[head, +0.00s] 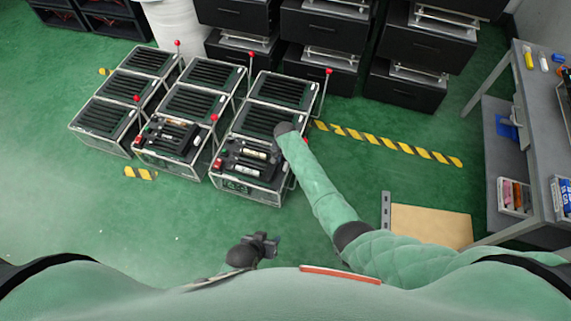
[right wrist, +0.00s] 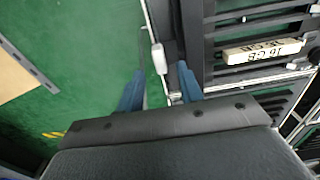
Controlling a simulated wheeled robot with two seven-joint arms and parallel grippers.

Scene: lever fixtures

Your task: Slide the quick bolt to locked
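The nearest black slatted fixture (head: 232,186) stands in a clear-sided frame at front right of a group. My right arm reaches down to its right edge in the head view, where the arm largely hides the gripper. In the right wrist view, my right gripper (right wrist: 160,76) has its two blue fingers apart. A small pale knob or handle (right wrist: 158,58), possibly the quick bolt's, shows between the fingers beside the fixture's edge. I cannot tell whether the fingers touch it. My left gripper (head: 267,243) is low in the head view, away from the fixtures; its fingers appear apart and empty.
Upright levers with red balls (head: 328,72) stand along the fixtures. A labelled pale block (right wrist: 262,50) lies on the slats. Black drawer units (head: 405,85) stand behind, and a grey bench (head: 545,130) at right. A tan board (head: 430,225) lies on the open green floor.

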